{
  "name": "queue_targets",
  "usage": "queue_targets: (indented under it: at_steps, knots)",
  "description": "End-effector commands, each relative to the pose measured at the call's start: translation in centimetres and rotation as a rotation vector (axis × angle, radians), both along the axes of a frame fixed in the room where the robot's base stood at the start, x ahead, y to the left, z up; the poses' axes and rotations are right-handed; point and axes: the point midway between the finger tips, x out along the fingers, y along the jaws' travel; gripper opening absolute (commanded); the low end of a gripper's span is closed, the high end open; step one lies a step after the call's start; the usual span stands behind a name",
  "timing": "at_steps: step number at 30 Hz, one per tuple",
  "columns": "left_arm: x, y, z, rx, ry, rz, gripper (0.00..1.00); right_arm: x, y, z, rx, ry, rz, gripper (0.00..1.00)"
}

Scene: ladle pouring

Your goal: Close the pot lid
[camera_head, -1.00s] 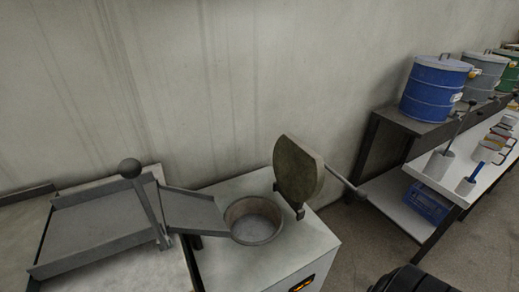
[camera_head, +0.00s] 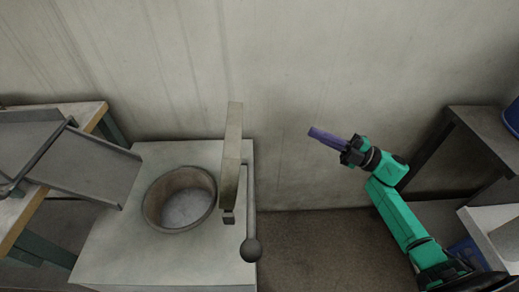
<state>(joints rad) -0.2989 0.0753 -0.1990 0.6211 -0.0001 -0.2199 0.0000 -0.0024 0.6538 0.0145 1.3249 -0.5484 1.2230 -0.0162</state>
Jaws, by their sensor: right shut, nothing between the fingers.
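The pot (camera_head: 180,199) is a round opening with a raised rim, set in the top of a pale cabinet. Its lid (camera_head: 231,160) is a thick slab standing upright on edge at the pot's right side, so the pot is uncovered. A lever with a dark ball knob (camera_head: 251,249) runs from the lid towards the front. My right gripper (camera_head: 312,131) is shut and empty, with purple fingers together pointing left. It is in the air to the right of the lid, apart from it. My left gripper is not in view.
A metal chute (camera_head: 80,165) slopes down towards the pot from the left. The pale cabinet top (camera_head: 120,235) is otherwise clear. A dark shelf (camera_head: 480,125) stands at the right. Open floor (camera_head: 320,245) lies between cabinet and shelf, below my right arm.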

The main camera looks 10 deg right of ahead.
Motion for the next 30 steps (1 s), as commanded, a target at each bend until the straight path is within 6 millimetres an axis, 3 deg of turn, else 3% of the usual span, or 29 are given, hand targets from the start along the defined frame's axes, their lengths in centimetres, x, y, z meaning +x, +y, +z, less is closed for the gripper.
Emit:
queue_targets:
  at_steps: [1, 3, 6, 11, 24, 30]
  knots:
    - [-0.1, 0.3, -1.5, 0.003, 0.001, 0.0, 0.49, -2.0, 1.4, 1.4, -0.075, -0.1, 0.12, 0.0]
    - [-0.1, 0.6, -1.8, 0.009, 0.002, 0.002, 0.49, -4.4, 2.8, 3.2, -0.151, -0.19, 0.248, 0.0]
    - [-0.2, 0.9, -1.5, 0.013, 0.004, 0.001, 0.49, -5.8, 3.7, 4.2, -0.194, -0.235, 0.321, 0.0]
    - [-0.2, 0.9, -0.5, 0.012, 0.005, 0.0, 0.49, -5.5, 5.7, 5.1, -0.19, -0.238, 0.324, 0.0]
    - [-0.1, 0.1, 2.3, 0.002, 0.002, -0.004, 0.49, -3.6, 14.8, 6.8, -0.185, -0.236, 0.321, 0.0]
    - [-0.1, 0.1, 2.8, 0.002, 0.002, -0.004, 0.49, -3.2, 16.8, 6.8, -0.186, -0.233, 0.32, 0.0]
